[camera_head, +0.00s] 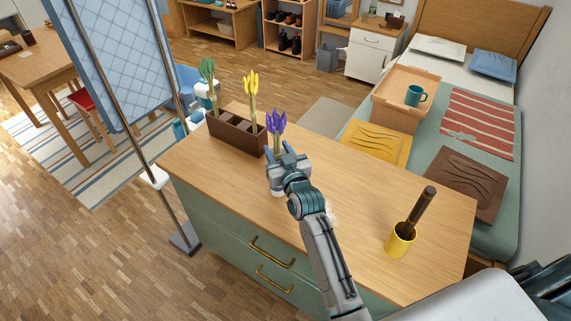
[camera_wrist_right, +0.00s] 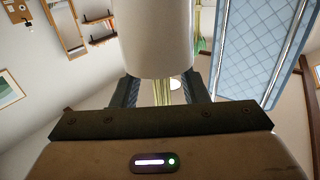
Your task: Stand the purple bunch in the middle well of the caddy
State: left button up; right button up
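The purple bunch (camera_head: 277,124) stands upright on the wooden counter, right of the caddy. Its stems (camera_wrist_right: 161,92) rise from a white vase (camera_wrist_right: 152,40), which shows only partly below my gripper in the head view (camera_head: 276,192). My right gripper (camera_head: 278,153) is around the stems above the vase, with gaps beside them in the wrist view, so it looks open. The brown caddy (camera_head: 236,139) holds a green bunch (camera_head: 208,72) in its left well and a yellow bunch (camera_head: 251,86) in its right well. The middle well looks empty. My left gripper is out of view.
A yellow cup (camera_head: 399,243) with a dark stick-like object (camera_head: 421,211) stands at the counter's right end. The counter (camera_head: 350,205) is otherwise mostly clear. A blue screen (camera_head: 118,55) on metal poles stands left of the counter, and a bed (camera_head: 480,215) lies behind it.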

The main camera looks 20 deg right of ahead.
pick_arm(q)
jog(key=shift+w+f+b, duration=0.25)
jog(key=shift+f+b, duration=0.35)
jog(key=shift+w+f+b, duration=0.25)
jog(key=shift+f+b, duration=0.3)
pick_arm(e)
jog(key=s, duration=1.1)
jog(key=shift+d, duration=0.2)
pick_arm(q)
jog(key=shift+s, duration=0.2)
